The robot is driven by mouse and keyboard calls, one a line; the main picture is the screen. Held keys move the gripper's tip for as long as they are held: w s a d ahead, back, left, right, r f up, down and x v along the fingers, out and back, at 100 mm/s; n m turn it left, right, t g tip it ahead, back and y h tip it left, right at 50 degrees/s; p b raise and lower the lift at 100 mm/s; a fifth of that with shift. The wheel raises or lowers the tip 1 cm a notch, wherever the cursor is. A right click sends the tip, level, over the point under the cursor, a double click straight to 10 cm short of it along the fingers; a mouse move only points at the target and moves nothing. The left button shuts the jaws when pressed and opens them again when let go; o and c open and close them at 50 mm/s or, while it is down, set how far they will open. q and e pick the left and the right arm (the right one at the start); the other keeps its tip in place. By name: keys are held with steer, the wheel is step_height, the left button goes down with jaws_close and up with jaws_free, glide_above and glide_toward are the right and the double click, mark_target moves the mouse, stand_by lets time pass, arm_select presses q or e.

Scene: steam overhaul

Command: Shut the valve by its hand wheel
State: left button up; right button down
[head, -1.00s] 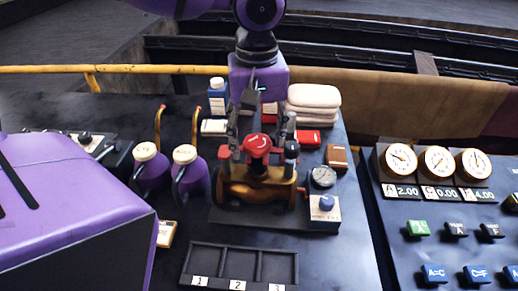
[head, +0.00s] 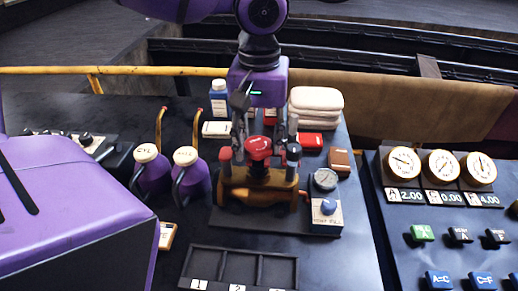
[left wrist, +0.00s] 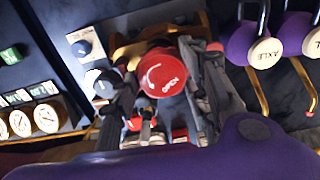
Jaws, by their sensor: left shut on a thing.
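The valve is a brass body (head: 238,190) on a dark base plate, with a red hand wheel (head: 259,147) on top. In the left wrist view the fingers (left wrist: 162,85) flank the wheel. The fingers hide part of the valve behind. My right gripper is in neither view.
A small gauge (head: 325,180) and a box with a blue knob (head: 326,212) stand right of the valve. A slotted tray (head: 240,266) lies in front. A panel with gauges (head: 400,163) is at right.

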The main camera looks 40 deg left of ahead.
arm_select(q)
steer(key=m, duration=0.3)
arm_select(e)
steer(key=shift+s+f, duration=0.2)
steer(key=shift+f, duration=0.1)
arm_select(q)
steer(key=shift+f, duration=0.1)
steer(key=shift+m, duration=0.9)
steer(key=m, duration=0.2)
steer(key=shift+s+m+b, duration=0.1)
steer(key=shift+m+b, duration=0.25)
steer(key=shift+m, duration=0.05)
steer(key=o, duration=1.3)
steer(key=shift+a, duration=0.2)
steer(key=shift+o, duration=0.2)
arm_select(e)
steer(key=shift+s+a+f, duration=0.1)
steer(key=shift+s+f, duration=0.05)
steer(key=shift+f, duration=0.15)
arm_select(q)
steer(key=shift+d, duration=0.1)
